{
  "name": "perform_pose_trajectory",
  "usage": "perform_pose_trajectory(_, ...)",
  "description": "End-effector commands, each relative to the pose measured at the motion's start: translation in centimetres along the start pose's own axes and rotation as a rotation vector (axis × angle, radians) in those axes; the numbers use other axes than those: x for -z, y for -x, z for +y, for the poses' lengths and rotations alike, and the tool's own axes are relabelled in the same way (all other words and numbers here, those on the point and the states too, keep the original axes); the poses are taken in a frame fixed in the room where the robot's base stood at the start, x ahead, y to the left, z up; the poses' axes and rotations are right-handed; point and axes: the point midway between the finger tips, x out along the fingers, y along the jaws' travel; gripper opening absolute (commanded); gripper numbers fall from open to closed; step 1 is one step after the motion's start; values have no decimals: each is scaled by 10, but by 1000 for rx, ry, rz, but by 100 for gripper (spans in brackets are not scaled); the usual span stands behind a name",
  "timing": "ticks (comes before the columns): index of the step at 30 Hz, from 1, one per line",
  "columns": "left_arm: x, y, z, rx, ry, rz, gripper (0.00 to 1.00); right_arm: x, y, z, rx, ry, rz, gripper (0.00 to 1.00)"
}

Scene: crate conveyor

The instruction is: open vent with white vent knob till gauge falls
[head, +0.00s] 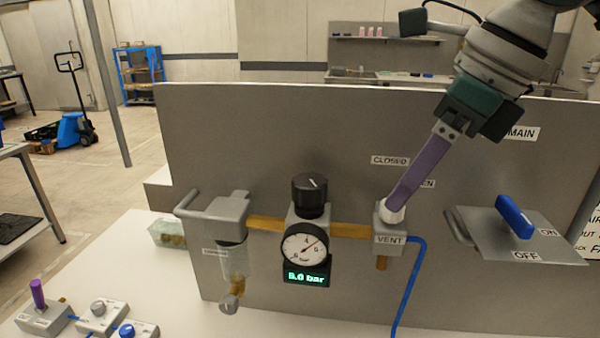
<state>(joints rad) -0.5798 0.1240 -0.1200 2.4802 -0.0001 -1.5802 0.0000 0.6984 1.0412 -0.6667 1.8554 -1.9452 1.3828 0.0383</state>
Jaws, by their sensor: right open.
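The white vent knob (392,214) sits on top of the grey block labelled VENT (389,240), at the right end of the brass pipe. My right gripper (396,202) reaches down from the upper right. Its purple fingers are open with their tips at the knob and cover part of it; I cannot tell whether they touch it. The round pressure gauge (304,246) stands left of the vent, its needle up and to the right. The green display (306,277) below it seems to read 5.0 bar, but the first digit is blurred. My left gripper is out of view.
A black regulator knob (310,190) stands above the gauge, and a clear filter bowl (234,262) hangs to the left. A blue hose (411,285) runs down from the vent. A blue-handled ON/OFF plate (513,240) juts out at right. A grey panel (280,130) stands behind.

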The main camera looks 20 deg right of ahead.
Motion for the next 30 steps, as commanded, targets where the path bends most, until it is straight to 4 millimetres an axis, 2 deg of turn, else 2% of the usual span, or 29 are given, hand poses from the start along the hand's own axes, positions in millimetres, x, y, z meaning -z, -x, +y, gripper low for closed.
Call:
perform_pose_trajectory(6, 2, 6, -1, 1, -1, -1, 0, -1, -24, 1, -2, 0, -1, 67)
perform_pose_trajectory(16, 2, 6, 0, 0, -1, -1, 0, 0, -29, 0, 0, 1, -1, 66)
perform_pose_trajectory(30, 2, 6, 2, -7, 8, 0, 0, 0, -29, 0, -1, 1, -2, 13)
